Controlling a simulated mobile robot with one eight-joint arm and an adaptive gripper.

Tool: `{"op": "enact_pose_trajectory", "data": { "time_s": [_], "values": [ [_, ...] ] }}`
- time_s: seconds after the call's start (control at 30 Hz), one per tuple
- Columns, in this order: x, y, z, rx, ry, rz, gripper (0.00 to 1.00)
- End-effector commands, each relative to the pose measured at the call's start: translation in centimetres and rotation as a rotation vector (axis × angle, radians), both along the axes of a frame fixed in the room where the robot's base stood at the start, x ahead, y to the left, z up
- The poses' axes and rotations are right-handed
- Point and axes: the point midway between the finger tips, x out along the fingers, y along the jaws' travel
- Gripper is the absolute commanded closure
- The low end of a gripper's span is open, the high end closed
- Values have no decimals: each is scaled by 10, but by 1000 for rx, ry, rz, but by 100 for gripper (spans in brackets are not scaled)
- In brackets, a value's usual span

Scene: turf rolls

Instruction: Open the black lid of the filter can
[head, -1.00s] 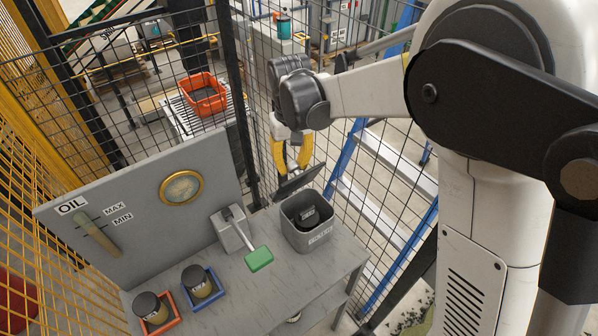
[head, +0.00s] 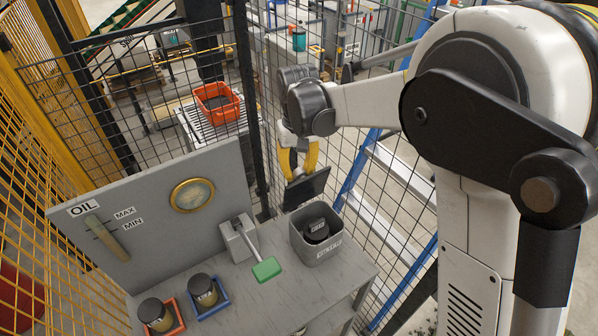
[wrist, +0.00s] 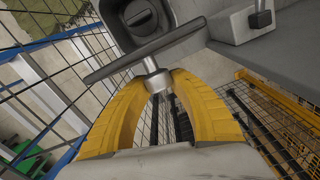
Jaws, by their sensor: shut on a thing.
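The filter can (head: 322,252) is a grey open-topped box at the right of the grey bench, with a dark round filter (head: 316,229) inside. Its black lid (head: 306,188) stands raised, steeply tilted, at the can's back edge. In the wrist view the lid (wrist: 120,64) shows nearly edge-on, with the can's opening (wrist: 125,45) beyond it. My gripper (head: 297,172) has yellow fingers and is at the lid's upper side. In the wrist view its fingertips (wrist: 158,80) are closed around a small metal knob (wrist: 157,78) on the lid.
Two dark jars sit in an orange tray (head: 178,325) and a blue tray (head: 222,303) at the front left. A panel with a gauge (head: 192,195) and black mesh fencing stand behind.

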Motion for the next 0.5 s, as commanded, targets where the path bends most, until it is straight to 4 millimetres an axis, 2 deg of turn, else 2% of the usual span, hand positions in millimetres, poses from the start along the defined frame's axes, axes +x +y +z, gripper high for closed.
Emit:
{"op": "enact_pose_trajectory", "data": {
  "time_s": [0.27,0.3,0.33,0.37,0.5],
  "values": [
    [0,3,1,6,-1,2,100],
    [0,3,1,6,-1,2,65],
    [0,3,1,5,-2,2,56],
    [0,2,1,5,-2,2,49],
    [0,1,1,3,-1,1,49]
  ]
}}
